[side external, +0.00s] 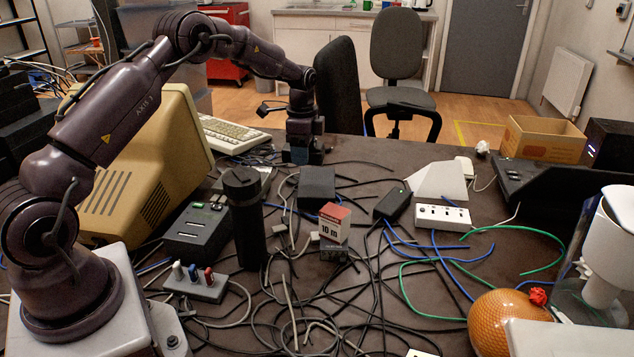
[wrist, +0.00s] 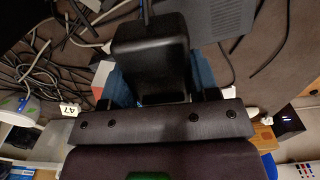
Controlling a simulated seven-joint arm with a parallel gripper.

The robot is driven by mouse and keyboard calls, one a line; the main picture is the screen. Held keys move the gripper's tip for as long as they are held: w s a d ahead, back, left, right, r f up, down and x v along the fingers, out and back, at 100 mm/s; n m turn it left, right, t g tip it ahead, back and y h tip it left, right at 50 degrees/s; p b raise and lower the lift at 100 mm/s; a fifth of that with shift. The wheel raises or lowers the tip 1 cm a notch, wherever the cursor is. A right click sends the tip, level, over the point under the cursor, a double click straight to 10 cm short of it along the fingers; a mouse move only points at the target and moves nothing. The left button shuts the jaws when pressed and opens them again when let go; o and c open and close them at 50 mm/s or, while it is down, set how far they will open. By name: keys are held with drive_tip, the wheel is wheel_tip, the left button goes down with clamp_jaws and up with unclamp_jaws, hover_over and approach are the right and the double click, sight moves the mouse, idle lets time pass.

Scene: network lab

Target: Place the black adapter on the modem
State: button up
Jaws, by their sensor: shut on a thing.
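My gripper (side external: 303,153) is low over the far middle of the table, beside the keyboard. In the wrist view its two blue fingers are shut on the black adapter (wrist: 150,58), a smooth black block with rounded edges. The adapter is hard to make out against the dark gripper in the side view. A dark box with green lights (side external: 197,235) stands at the front left, and a white box with dark knobs or ports (side external: 441,215) lies at the right. I cannot tell for certain which of these is the modem.
Loose cables cover much of the table. A black box (side external: 317,187) sits just in front of my gripper. A beige monitor (side external: 150,170) stands at left.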

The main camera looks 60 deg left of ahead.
hover_over(300, 192)
wheel_tip(300, 192, down, 6)
drive_tip(key=shift+r, duration=0.25)
drive_tip(key=shift+f, duration=2.2)
drive_tip(key=shift+f, duration=0.15)
drive_tip(key=o, duration=1)
drive_tip(key=shift+o, duration=0.2)
